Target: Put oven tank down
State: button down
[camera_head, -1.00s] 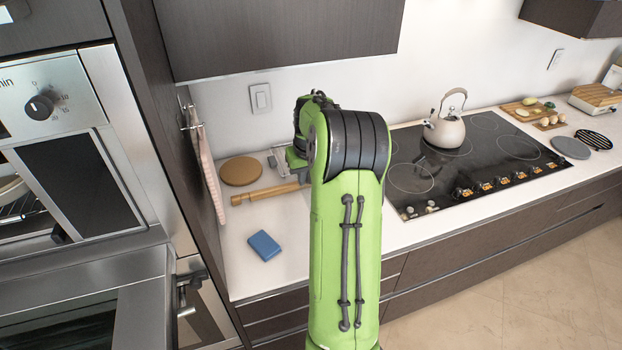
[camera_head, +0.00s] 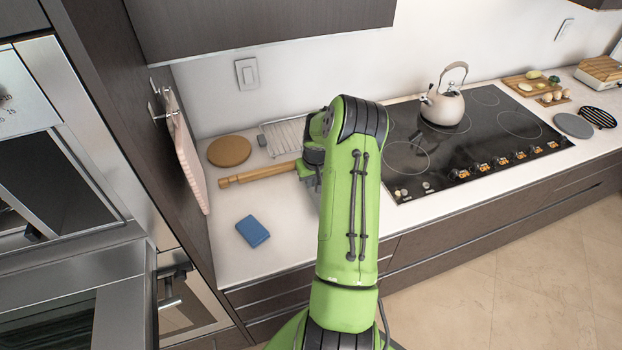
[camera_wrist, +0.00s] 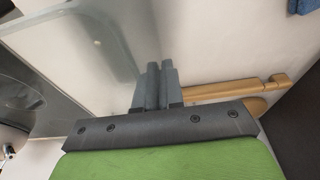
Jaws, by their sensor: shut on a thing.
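My gripper (camera_wrist: 157,82) is shut on a clear, see-through panel-like thing, which I take to be the oven tank (camera_wrist: 75,65). The tank reaches to the upper left of the fingers in the wrist view, and the white counter shows through it. Its lower part is hidden behind my gripper. In the head view my gripper (camera_head: 311,172) is over the counter, near the right end of a rolling pin, and my arm hides most of it. The tank cannot be made out there. Whether it touches the counter (camera_head: 225,285) is unclear.
The rolling pin (camera_head: 250,175), round wooden board (camera_head: 229,151), wire rack (camera_head: 286,135) and blue sponge (camera_head: 253,231) are on the counter. A kettle (camera_head: 443,106) stands on the black cooktop (camera_head: 420,150) to the right. Ovens (camera_head: 60,190) stand left. Counter around the sponge is clear.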

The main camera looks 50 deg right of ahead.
jog(key=c, duration=1.7)
grip_release()
jog(key=shift+f, duration=0.25)
jog(key=o, duration=0.4)
jog(key=shift+r, duration=0.1)
jog(key=shift+o, duration=0.2)
